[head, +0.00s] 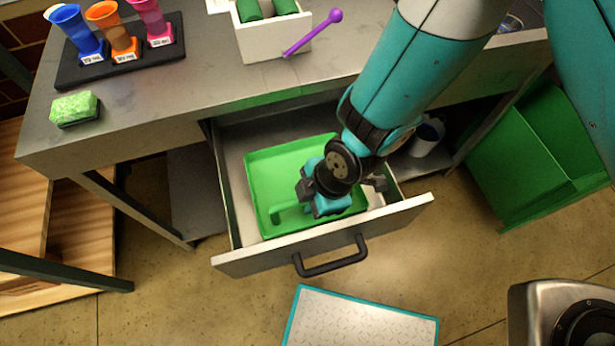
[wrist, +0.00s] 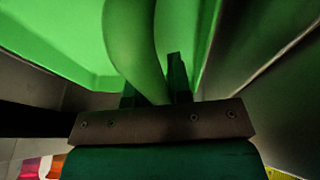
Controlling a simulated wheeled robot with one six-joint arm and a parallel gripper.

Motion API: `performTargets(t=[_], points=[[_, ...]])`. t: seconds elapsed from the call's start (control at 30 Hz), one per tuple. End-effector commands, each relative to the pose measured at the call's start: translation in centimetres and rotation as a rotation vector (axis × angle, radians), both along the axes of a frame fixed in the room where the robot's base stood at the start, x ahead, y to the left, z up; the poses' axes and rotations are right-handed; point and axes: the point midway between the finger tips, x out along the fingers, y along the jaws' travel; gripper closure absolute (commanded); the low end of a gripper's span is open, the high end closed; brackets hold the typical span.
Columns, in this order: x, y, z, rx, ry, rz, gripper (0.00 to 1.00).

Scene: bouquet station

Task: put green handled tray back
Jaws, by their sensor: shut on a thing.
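The green tray (head: 270,172) lies inside the open metal drawer (head: 240,262) under the bench, in the head view. Its green handle (head: 291,209) stands up near the tray's front. My gripper (head: 322,197) is over the tray and shut on the handle, though my wrist hides part of the grip in the head view. In the wrist view, the curved handle (wrist: 132,42) runs down between the fingers of my gripper (wrist: 155,92), with the tray's green floor and walls behind it.
The drawer's black handle (head: 331,262) faces the front. On the bench top are a green sponge (head: 75,108), a black rack (head: 135,62) with coloured cups, a white box (head: 270,40) and a purple stick (head: 313,32). A green bin (head: 540,150) stands at right; a white board (head: 360,322) lies in front.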

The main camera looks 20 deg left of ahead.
Motion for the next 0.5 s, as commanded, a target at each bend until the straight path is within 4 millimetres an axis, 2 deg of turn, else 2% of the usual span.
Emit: performTargets(t=[0.23, 0.33, 0.5], points=[[3.5, 2.2, 0.2, 0.002, -0.002, -0.002, 1.0], [3.2, 2.0, -0.9, -0.001, 0.001, 0.0, 1.0], [3.3, 2.0, -1.1, 0.001, -0.001, 0.0, 1.0]])
